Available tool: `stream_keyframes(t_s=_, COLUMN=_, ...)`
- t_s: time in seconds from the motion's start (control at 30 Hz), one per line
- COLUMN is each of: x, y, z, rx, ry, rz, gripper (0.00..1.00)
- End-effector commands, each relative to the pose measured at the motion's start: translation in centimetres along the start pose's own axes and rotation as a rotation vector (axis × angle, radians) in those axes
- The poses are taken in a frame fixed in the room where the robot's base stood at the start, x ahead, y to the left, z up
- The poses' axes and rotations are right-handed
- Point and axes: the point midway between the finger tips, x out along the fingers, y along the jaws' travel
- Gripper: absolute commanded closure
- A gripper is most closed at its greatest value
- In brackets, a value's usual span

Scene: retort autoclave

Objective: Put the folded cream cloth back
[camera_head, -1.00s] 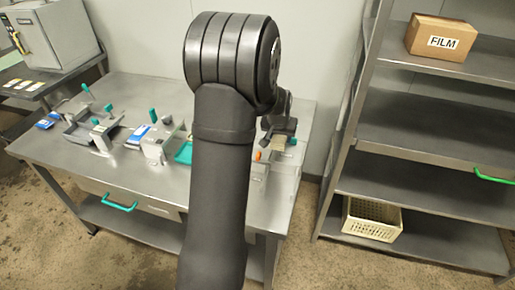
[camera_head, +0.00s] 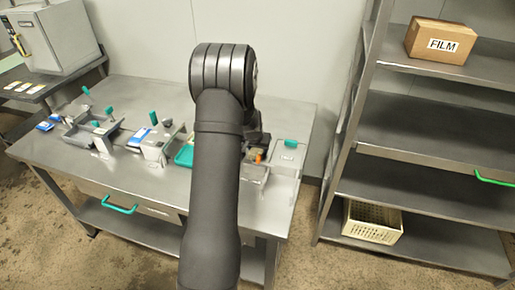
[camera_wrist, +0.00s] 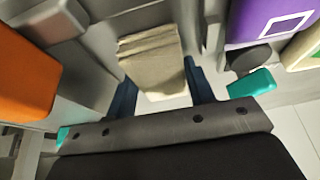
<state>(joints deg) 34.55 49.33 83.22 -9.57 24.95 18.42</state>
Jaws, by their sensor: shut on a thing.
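The folded cream cloth (camera_wrist: 152,62) shows in the middle of the wrist view, its folded layers stacked at the far end. My gripper (camera_wrist: 162,88) has a dark blue finger on each side of the cloth and is shut on it. In the head view my gripper (camera_head: 256,141) is low over the right part of the steel table (camera_head: 130,172), partly hidden behind my own arm. The cloth is mostly hidden there. In the wrist view grey walls lie close around the cloth; whether it touches a surface below I cannot tell.
An orange thing (camera_wrist: 25,68) is left of the cloth, with a purple block (camera_wrist: 262,20) and teal handle (camera_wrist: 251,83) to the right. A grey box with a green handle (camera_head: 290,143) stands right of my gripper. Shelves hold a FILM box (camera_head: 440,40) and cream basket (camera_head: 372,222).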

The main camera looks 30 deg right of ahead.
Motion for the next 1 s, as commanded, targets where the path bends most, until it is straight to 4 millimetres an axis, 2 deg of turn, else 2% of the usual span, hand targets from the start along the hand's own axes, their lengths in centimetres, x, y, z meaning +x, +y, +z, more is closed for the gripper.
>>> stream_keyframes(t_s=0.27, x=0.3, y=0.0, z=0.1, rx=0.000, ry=-0.001, rz=0.000, gripper=0.73)
stream_keyframes(t_s=0.3, x=0.2, y=0.0, z=0.1, rx=0.000, ry=0.000, rz=0.000, gripper=0.46)
stream_keyframes(t_s=0.33, x=0.2, y=0.0, z=0.1, rx=0.000, ry=0.000, rz=0.000, gripper=0.43)
stream_keyframes(t_s=0.6, x=0.2, y=0.0, z=0.1, rx=-0.001, ry=0.000, rz=0.000, gripper=0.43)
stream_keyframes(t_s=0.73, x=-0.5, y=0.0, z=-0.1, rx=-0.001, ry=0.001, rz=0.000, gripper=0.43)
stream_keyframes(t_s=0.87, x=-2.2, y=0.0, z=-0.1, rx=-0.001, ry=0.002, rz=0.000, gripper=0.43)
stream_keyframes(t_s=1.0, x=-4.8, y=0.0, z=-0.1, rx=-0.001, ry=0.003, rz=0.000, gripper=0.43)
